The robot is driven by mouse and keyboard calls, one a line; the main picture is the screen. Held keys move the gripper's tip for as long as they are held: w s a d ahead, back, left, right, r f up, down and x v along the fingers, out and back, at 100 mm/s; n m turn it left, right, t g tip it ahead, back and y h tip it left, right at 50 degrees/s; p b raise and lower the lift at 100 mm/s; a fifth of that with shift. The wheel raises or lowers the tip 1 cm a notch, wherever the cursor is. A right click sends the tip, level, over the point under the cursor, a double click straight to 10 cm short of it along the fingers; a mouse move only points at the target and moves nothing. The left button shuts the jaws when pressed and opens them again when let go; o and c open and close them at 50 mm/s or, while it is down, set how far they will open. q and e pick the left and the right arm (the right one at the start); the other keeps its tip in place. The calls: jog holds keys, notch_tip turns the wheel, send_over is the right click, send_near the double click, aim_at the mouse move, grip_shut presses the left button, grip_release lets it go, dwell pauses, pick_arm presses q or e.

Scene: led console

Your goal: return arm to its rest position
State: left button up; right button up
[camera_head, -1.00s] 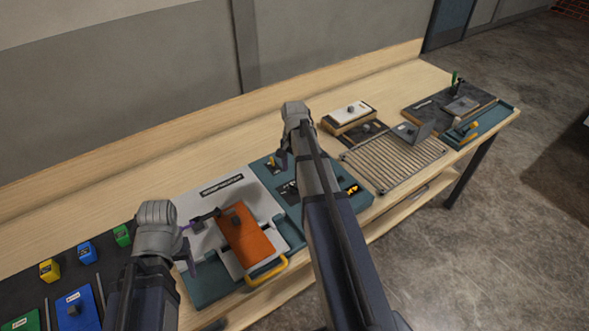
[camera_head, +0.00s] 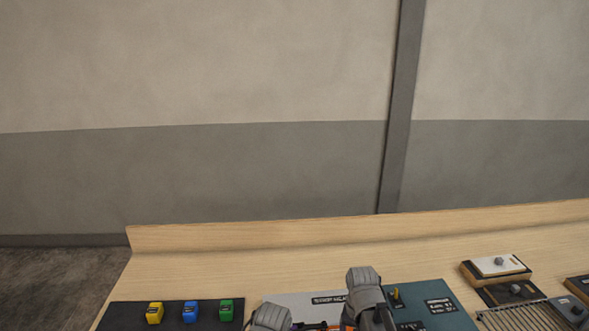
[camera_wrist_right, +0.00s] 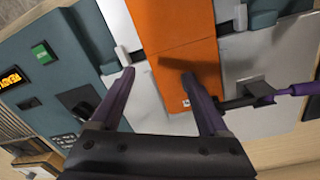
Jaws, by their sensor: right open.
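My right gripper (camera_wrist_right: 158,76) is open in the right wrist view, its two purple fingers apart above the orange panel (camera_wrist_right: 175,48). I see nothing held between them. Part of my left gripper (camera_wrist_right: 298,90), a purple finger, enters from the right edge, beside a dark knobbed part (camera_wrist_right: 255,90); whether it is open or touching is unclear. In the head view my right wrist (camera_head: 364,292) and my left wrist (camera_head: 270,317) show at the bottom edge, over the console.
A green button (camera_wrist_right: 43,52), dark knob (camera_wrist_right: 82,107) and orange-lit display (camera_wrist_right: 12,80) lie left of the right gripper. Yellow (camera_head: 155,313), blue (camera_head: 190,312) and green (camera_head: 226,310) blocks stand at left on a dark mat. A wall (camera_head: 200,170) rises behind the wooden table (camera_head: 200,268).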

pick_arm(q)
notch_tip(320, 180, down, 3)
jog(key=shift+f+b, duration=0.1)
jog(key=shift+b, duration=1.05)
pick_arm(e)
jog(key=s+a+f+n, duration=0.1)
jog(key=s+a+n, duration=0.1)
jog(key=s+a, duration=0.1)
jog(key=s+a+f+n, duration=0.1)
jog(key=s+a+n, duration=0.2)
jog(key=a, duration=0.1)
jog(key=s+a+f+n, duration=0.1)
jog(key=s+a+n, duration=0.1)
jog(key=s+a, duration=0.2)
jog(key=shift+s+n+h, duration=0.1)
jog(key=shift+n+h, duration=0.2)
pick_arm(q)
jog(key=shift+d, duration=0.1)
